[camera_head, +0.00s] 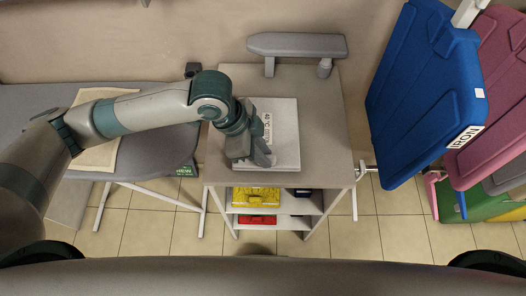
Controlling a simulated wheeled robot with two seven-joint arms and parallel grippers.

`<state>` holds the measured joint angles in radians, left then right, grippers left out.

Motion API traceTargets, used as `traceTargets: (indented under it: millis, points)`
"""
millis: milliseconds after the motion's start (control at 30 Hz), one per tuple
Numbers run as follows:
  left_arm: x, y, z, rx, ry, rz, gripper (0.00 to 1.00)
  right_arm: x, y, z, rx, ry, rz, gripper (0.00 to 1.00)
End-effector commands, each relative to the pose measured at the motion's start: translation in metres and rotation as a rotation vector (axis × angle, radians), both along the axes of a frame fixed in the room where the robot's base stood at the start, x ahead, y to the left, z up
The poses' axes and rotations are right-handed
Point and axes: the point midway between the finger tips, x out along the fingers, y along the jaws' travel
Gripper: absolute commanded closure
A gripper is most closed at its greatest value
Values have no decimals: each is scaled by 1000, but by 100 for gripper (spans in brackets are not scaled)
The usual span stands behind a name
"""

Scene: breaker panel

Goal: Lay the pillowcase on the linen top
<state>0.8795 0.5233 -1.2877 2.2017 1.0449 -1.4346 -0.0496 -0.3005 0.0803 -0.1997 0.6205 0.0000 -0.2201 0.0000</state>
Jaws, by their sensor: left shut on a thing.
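The pillowcase (286,148) looks like the white, flat, folded piece with a printed label, over the grey-beige linen top (325,120) of the small stand in the middle. My left arm reaches in from the left, and my left gripper (264,158) is shut on the pillowcase at its left part. The wrist and fingers hide the pillowcase's left edge. I cannot tell whether it rests fully on the top or is held slightly above it. My right gripper is not in view.
A small grey sleeve board (297,45) stands at the stand's back edge. An ironing board (165,155) with a beige cloth (98,158) is at left. Yellow (256,197) and red (258,219) items sit on shelves below. Blue (425,95) and pink (498,100) boards hang at right.

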Motion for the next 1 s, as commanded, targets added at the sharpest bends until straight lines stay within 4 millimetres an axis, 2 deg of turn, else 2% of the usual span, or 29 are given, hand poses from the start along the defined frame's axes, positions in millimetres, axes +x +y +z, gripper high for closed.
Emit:
traceTargets:
  millis: [133,467,500,567,1000]
  points:
    - [0,0,-7,0,-1,-1,100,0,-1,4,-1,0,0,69]
    - [0,0,-9,-1,-1,-1,100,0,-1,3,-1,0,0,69]
    - [0,0,-10,0,-1,-1,79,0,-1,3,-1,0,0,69]
    - [0,0,-10,0,-1,-1,65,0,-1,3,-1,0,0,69]
    - [0,1,-6,-1,-2,0,65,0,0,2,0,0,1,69]
